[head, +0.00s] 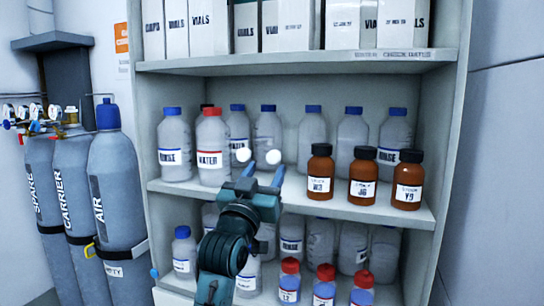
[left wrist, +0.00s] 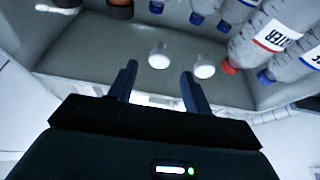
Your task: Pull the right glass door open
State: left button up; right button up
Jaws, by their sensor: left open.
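Two round white knobs stand out in front of the middle shelf. The right knob (head: 273,156) and left knob (head: 243,154) seem to belong to glass doors, whose clear panes I cannot make out. My left gripper (head: 264,172) is open and empty, just in front of the knobs. In the left wrist view, which is turned over, the right knob (left wrist: 159,56) lies beyond the gap between the fingertips (left wrist: 159,72). The left knob (left wrist: 204,67) lies just outside that gap. Whether a finger touches a knob is unclear. My right gripper is not in view.
The cabinet shelf (head: 420,214) holds rinse bottles, a red-capped water bottle (head: 212,150) and brown bottles (head: 363,178). White boxes (head: 345,25) fill the top shelf. Gas cylinders (head: 115,190) stand close at left; a wall (head: 500,150) is at right.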

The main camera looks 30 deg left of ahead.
aim_at(272, 159)
pick_arm(q)
jog(key=shift+p+x, duration=0.4)
jog(key=shift+x, duration=2)
grip_shut()
